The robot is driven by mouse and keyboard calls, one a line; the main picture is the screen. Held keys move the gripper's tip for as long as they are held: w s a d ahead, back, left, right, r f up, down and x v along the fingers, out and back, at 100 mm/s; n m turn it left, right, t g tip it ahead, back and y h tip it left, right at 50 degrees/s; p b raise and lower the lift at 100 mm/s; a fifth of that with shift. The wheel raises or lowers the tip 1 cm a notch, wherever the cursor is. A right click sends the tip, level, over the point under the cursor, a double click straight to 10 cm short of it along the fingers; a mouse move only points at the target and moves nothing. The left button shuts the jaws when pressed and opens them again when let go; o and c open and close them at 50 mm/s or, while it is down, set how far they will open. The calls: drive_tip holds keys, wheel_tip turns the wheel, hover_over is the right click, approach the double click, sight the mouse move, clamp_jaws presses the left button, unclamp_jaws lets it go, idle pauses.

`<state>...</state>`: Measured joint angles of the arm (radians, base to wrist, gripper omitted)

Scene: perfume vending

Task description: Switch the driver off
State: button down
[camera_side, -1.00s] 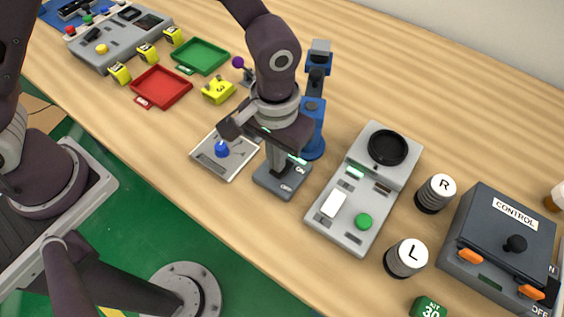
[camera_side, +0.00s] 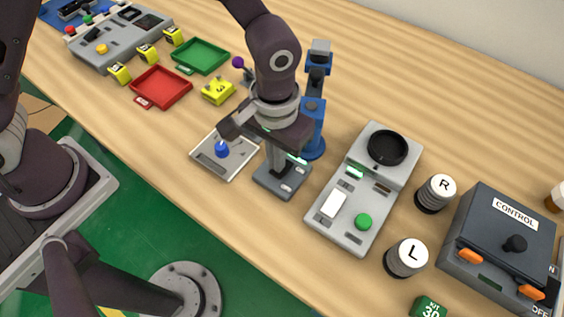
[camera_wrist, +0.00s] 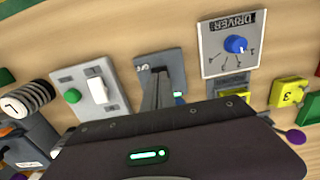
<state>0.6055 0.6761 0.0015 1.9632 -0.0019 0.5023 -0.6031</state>
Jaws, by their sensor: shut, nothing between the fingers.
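A dark grey switch box (camera_side: 290,186) stands on the table below my gripper (camera_side: 277,180). In the wrist view the same box (camera_wrist: 142,82) has lettering that looks like OFF at its far end. My gripper also shows in the wrist view (camera_wrist: 158,78); its fingers are shut and empty, pointing down at the box top. They hide the middle of the box, so contact cannot be told. A pale panel (camera_wrist: 215,64) lettered DRIVER, with a blue knob (camera_wrist: 235,44), lies beside the box. In the side view the panel (camera_side: 207,163) is left of my gripper.
A blue stand (camera_side: 314,115) rises close behind my gripper. A grey device with a green button (camera_side: 363,222) stands to the right of the box. L (camera_side: 407,260) and R (camera_side: 436,195) cylinders and a CONTROL box (camera_side: 490,262) are farther right. Red (camera_side: 160,88) and green (camera_side: 202,56) trays lie left.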

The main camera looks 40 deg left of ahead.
drive_tip(key=shift+f, duration=1)
idle(0.5)
drive_tip(key=shift+r, duration=3.55)
drive_tip(key=s+a+r+t+h, duration=0.1)
drive_tip(key=s+a+r+t, duration=0.2)
drive_tip(key=a+r, duration=1)
drive_tip(key=s+a+r+t, duration=0.1)
drive_tip(key=s+a+r, duration=0.1)
drive_tip(key=s, duration=0.3)
drive_tip(key=s+a+r+t+y, duration=0.1)
drive_tip(key=s+a+r, duration=0.2)
drive_tip(key=s+a, duration=0.2)
drive_tip(key=shift+s+a+t, duration=0.2)
drive_tip(key=shift+t, duration=0.1)
